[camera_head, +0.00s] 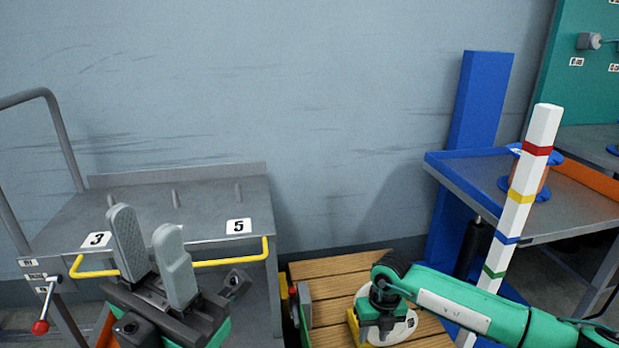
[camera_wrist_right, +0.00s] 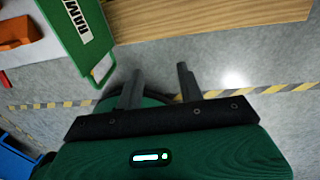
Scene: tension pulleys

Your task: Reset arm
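My left gripper (camera_head: 144,222) is at the lower left of the head view, fingers pointing up in front of the grey cart. Its two grey fingers stand apart with nothing between them. My right arm (camera_head: 470,302) comes in green from the lower right of the head view, its wrist over the wooden slatted surface. The fingers of my right gripper cannot be made out there. In the right wrist view my right gripper (camera_wrist_right: 158,82) has its two dark fingers apart and empty, above the grey floor.
A grey cart (camera_head: 150,205) with yellow handles stands left, beside a wooden slatted platform (camera_head: 335,275). A striped white post (camera_head: 520,190) and blue-edged table (camera_head: 580,215) are at right. In the wrist view, a green panel (camera_wrist_right: 78,32) and wooden edge (camera_wrist_right: 200,18) lie near the fingers.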

